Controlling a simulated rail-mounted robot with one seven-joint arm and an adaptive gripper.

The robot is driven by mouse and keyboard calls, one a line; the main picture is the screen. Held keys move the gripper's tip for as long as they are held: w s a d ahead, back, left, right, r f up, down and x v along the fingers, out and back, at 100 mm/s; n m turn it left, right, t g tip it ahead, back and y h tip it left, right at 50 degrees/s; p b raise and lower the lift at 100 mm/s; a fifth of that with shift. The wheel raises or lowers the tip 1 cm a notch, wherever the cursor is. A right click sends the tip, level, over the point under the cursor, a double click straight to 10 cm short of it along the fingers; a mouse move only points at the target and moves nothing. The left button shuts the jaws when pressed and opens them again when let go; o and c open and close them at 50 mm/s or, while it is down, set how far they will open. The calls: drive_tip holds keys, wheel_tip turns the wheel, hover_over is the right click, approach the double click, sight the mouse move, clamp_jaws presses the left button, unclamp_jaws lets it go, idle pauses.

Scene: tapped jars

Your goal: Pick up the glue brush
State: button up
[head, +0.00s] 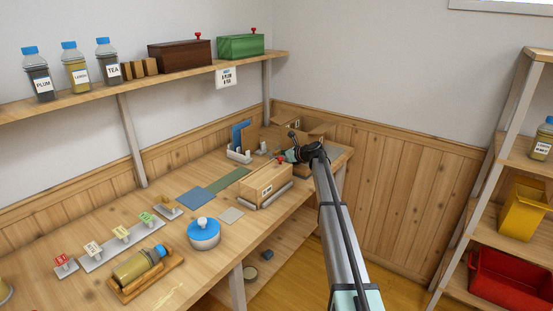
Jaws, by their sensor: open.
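I cannot pick out the glue brush for certain in the head view. A squat blue-and-white pot (204,236) with a pale knob on top stands near the front edge of the workbench; whether a brush belongs to it is not clear. My gripper (291,153) is at the far right end of the bench, over or just behind a long wooden box (264,187) with a red knob. It is small and dark here, open, and I see nothing held in it. My arm hides part of the bench's right end.
A bottle (139,264) lies in a wooden cradle on the workbench (185,220). Several tags stand on a grey strip (122,244). A blue mat (196,200) lies flat. A cardboard box (312,126) stands at the back corner. A wall shelf (190,75) holds jars and boxes.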

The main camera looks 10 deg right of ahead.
drive_tip(key=shift+x, duration=0.8)
drive_tip(key=c, duration=1.2)
drive_tip(key=shift+c, duration=0.2)
